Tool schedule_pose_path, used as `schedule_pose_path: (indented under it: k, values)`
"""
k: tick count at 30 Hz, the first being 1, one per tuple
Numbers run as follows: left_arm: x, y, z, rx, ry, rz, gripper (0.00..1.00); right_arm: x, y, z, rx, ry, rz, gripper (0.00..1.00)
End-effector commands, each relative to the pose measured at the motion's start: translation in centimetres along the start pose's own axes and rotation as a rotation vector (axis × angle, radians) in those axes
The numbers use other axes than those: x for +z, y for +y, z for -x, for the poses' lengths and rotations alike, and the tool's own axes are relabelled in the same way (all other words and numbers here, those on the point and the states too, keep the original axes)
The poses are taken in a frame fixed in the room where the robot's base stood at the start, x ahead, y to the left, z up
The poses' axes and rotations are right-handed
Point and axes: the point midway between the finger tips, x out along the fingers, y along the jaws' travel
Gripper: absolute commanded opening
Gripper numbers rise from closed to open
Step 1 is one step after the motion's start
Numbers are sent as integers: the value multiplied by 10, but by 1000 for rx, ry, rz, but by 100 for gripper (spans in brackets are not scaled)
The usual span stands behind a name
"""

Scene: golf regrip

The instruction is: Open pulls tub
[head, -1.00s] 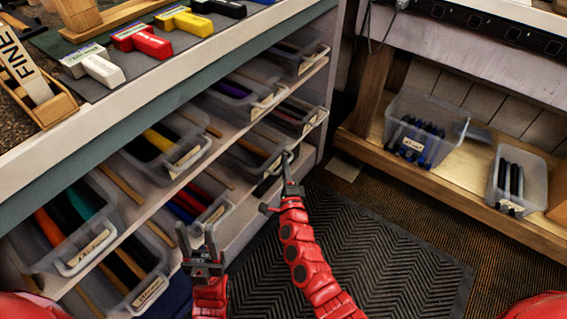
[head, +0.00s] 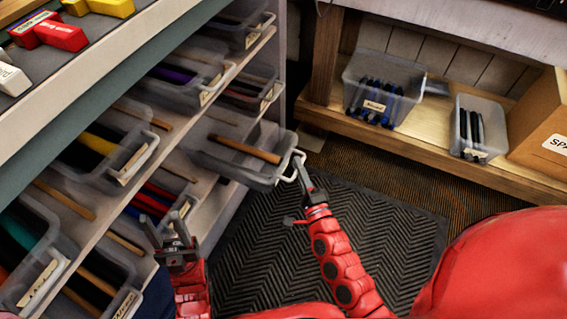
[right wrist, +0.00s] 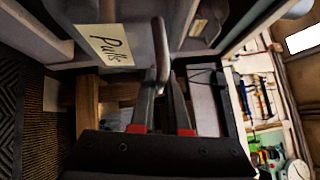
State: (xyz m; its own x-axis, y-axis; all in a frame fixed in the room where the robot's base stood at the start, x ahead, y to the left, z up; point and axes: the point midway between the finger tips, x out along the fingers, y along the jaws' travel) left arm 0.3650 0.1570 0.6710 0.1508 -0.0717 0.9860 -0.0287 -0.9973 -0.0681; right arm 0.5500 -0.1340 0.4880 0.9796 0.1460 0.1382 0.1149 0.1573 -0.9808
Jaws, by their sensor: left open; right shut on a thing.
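The pulls tub (head: 225,150) is a clear grey bin that sticks out of the lower shelf over the floor mat. A wooden stick lies across its top. Its label reads "Pulls" in the right wrist view (right wrist: 112,45). My right gripper (head: 303,178) is shut on the tub's pale loop handle (head: 293,167) at its front; the fingers also show around the handle in the right wrist view (right wrist: 160,100). My left gripper (head: 167,232) is open and empty, in front of the shelves at lower left, apart from the tubs.
Several other tubs with coloured grips fill the shelves (head: 190,140) at left. A low wooden shelf (head: 430,150) at right holds two clear bins (head: 382,88) and a cardboard box (head: 545,130). The black mat (head: 390,220) between is clear.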

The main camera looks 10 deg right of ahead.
Motion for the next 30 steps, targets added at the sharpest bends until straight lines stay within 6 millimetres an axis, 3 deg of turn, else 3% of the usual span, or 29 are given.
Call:
schedule_pose_path:
  k: [6, 17, 18, 22, 30]
  values:
    - [0, 0, 4, 5, 4, -2, 50, -9, 0, 10, 4, 0, 1, 0]
    - [0, 0, 3, 5, 5, -2, 50, -10, -1, 10, 4, 0, 0, 0]
    - [0, 0, 4, 5, 5, -2, 50, -10, -1, 10, 4, 0, 0, 19]
    - [0, 0, 3, 5, 5, -2, 50, -10, -2, 10, 3, 0, 0, 42]
    - [0, 0, 3, 5, 5, -2, 50, -10, -2, 10, 1, 0, 0, 44]
